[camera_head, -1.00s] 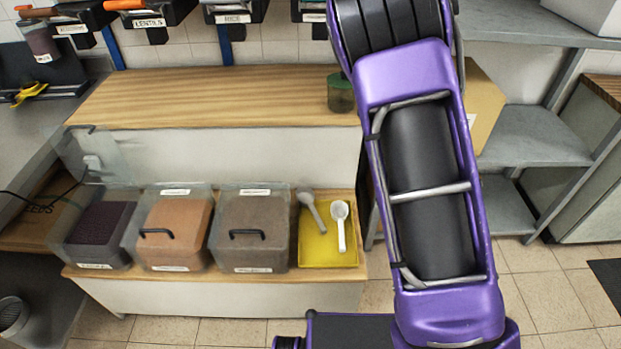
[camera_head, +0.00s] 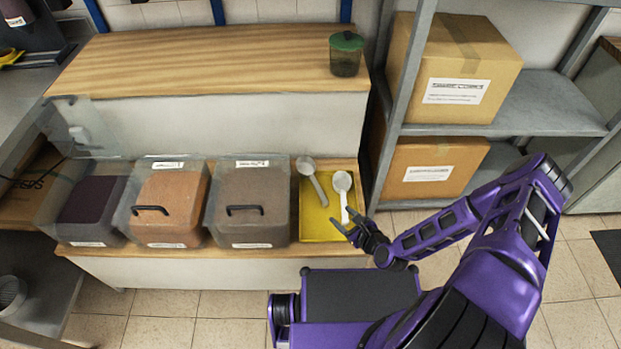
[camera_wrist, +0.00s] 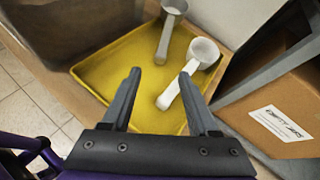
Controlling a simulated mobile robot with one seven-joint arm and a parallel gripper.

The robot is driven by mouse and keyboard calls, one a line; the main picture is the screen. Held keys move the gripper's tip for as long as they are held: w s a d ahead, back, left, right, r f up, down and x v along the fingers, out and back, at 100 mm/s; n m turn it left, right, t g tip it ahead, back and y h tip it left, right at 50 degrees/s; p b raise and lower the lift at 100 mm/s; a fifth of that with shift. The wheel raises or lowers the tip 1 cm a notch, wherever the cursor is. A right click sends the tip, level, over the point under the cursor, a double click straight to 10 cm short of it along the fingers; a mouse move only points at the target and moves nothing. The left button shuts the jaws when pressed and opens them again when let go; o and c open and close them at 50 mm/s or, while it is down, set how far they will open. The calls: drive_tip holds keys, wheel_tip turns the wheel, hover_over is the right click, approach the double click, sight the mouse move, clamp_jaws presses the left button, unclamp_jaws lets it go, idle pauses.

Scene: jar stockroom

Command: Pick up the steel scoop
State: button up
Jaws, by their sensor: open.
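The grey steel scoop (camera_head: 309,172) lies in the yellow tray (camera_head: 314,229), left of a white scoop (camera_head: 342,185). In the wrist view the steel scoop (camera_wrist: 169,25) lies toward the far side of the tray, its handle pointing back toward me. The white scoop (camera_wrist: 193,68) is nearer, with its handle between my fingers in the picture. My gripper (camera_head: 352,228) is open and empty at the tray's front right corner. In the wrist view its fingertips (camera_wrist: 158,74) point over the tray, short of the steel scoop.
Several lidded bins (camera_head: 247,205) stand left of the tray. A metal shelf with cardboard boxes (camera_head: 458,68) rises close on the right. A green-lidded jar (camera_head: 346,54) stands on the upper wooden shelf. The floor in front is clear.

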drive_tip(key=shift+w+a+r+m+t, duration=0.15)
drive_tip(key=shift+w+r+m+t, duration=0.2)
drive_tip(key=shift+m, duration=0.25)
drive_tip(key=shift+w+a+r+m+t, duration=0.1)
drive_tip(key=shift+w+r+m+t, duration=0.1)
drive_tip(key=shift+w+m+t, duration=0.3)
drive_tip(key=shift+w+a+f, duration=0.1)
drive_tip(key=shift+w+a, duration=0.05)
drive_tip(key=shift+w, duration=0.15)
drive_tip(key=b, duration=0.1)
approach(316, 184)
drive_tip(key=x, duration=0.3)
drive_tip(key=f+x, duration=0.1)
drive_tip(key=shift+w, duration=0.3)
drive_tip(key=shift+h, duration=0.3)
drive_tip(key=shift+a+r+b+x, duration=0.1)
drive_tip(key=shift+b+x, duration=0.05)
drive_tip(key=shift+x, duration=0.8)
drive_tip(key=shift+a+r+b+x, duration=0.1)
drive_tip(key=shift+r+b+x, duration=0.05)
drive_tip(key=shift+x, duration=0.8)
drive_tip(key=shift+a+r+b+x, duration=0.1)
drive_tip(key=shift+b+x, duration=0.05)
drive_tip(key=shift+x, duration=0.8)
clamp_jaws()
